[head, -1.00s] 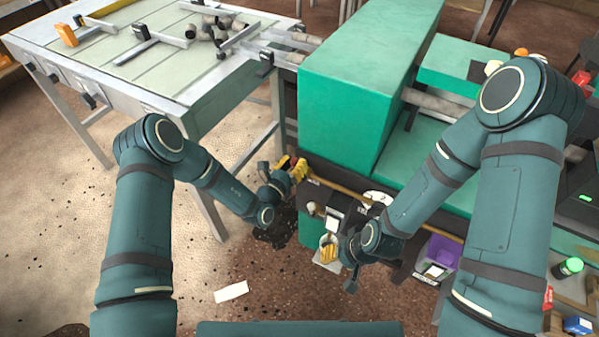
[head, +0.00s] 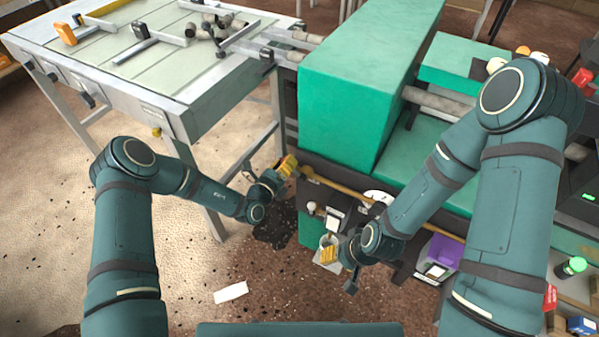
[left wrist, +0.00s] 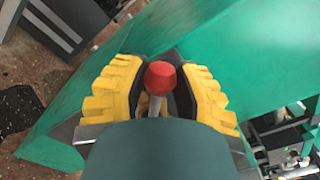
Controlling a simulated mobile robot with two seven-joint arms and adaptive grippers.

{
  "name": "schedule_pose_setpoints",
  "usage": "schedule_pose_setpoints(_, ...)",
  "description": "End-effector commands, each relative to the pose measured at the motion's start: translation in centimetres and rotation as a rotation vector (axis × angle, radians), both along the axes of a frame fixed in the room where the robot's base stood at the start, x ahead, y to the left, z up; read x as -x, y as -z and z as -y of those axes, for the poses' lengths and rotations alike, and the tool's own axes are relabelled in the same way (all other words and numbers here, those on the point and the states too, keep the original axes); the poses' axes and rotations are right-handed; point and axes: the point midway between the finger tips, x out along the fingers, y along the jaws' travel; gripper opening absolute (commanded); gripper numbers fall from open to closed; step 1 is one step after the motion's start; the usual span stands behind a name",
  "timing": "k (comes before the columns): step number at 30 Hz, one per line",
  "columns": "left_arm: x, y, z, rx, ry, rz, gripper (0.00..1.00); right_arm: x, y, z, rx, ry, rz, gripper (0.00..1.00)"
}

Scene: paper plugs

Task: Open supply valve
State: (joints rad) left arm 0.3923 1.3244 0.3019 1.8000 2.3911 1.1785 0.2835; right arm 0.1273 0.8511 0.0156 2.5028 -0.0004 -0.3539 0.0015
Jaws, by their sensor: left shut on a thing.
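The supply valve shows as a red knob (left wrist: 160,75) on a pale stem in the left wrist view. It stands between the yellow fingers of my left gripper (left wrist: 158,92), which is shut on it. In the head view my left gripper (head: 287,166) is at the left end of the brass pipe (head: 345,190), by the front left corner of the green machine (head: 350,90). The knob is hidden there by the gripper. My right gripper (head: 328,252) is low at the machine's front, by a small pale container (head: 326,264); its finger gap is unclear.
A grey table (head: 150,75) with rails and grey plugs (head: 212,27) stands at the left. A purple box (head: 443,252) is right of my right gripper. A white paper (head: 231,292) lies on the open floor, near a dark spill (head: 275,224).

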Motion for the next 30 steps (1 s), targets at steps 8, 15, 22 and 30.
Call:
schedule_pose_setpoints(8, 0.1, 0.3, 0.0, 0.02, 0.004, -0.017, 0.1, 0.0, 0.0, 0.0, 0.0, 0.0, 0.0, 0.47)
schedule_pose_setpoints(15, -0.2, 1.2, -0.5, 0.123, 0.001, -0.075, 0.1, 0.0, 0.6, 0.0, 0.0, 0.0, 0.0, 0.47)
schedule_pose_setpoints(22, -0.4, 1.9, -1.0, 0.248, 0.004, -0.146, 0.1, 0.0, 0.7, 0.0, 0.0, 0.0, 0.0, 0.47)
schedule_pose_setpoints(30, -0.5, 1.9, -0.9, 0.257, 0.005, -0.15, 0.1, 0.0, 0.7, 0.0, 0.0, 0.0, 0.0, 0.47)
